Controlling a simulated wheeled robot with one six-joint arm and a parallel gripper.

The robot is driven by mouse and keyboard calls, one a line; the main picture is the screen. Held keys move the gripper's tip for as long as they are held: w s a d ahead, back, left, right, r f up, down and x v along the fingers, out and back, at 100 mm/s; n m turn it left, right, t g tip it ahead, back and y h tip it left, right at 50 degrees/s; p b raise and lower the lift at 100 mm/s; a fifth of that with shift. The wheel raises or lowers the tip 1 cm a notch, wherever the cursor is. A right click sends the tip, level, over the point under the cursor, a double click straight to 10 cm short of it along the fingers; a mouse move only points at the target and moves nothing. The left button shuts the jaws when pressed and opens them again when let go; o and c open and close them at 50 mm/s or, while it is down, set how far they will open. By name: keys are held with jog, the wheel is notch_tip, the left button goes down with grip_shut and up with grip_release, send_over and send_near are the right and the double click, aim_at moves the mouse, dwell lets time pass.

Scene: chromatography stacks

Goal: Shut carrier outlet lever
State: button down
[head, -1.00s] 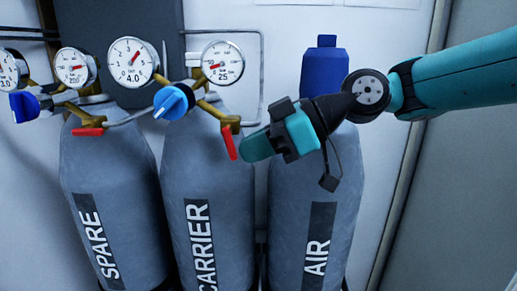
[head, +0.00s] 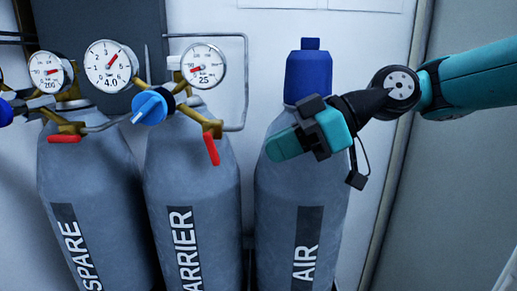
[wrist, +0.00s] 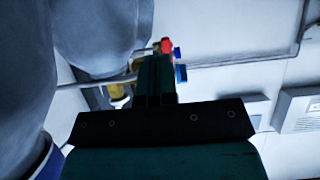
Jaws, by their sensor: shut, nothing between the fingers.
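The carrier outlet lever (head: 211,149) is a red handle hanging steeply down, slightly tilted, from the brass outlet fitting above the CARRIER cylinder (head: 190,175). My gripper (head: 272,149) is shut and empty. It is to the right of the lever with a clear gap in the head view, in front of the AIR cylinder's shoulder. In the wrist view my shut fingers (wrist: 155,75) point toward a small red part and blue knobs beyond the fingertips; which lever the red part is, I cannot tell.
The SPARE cylinder (head: 90,190) has a red lever (head: 64,139) lying nearly level. A blue regulator knob (head: 149,106) and gauges (head: 108,65) sit left of the carrier lever. The AIR cylinder (head: 285,200) with its blue cap (head: 308,75) stands behind my gripper.

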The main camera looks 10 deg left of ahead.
jog(key=d, duration=0.3)
jog(key=shift+w+d, duration=0.25)
jog(key=shift+w, duration=0.1)
jog(key=shift+f, duration=0.1)
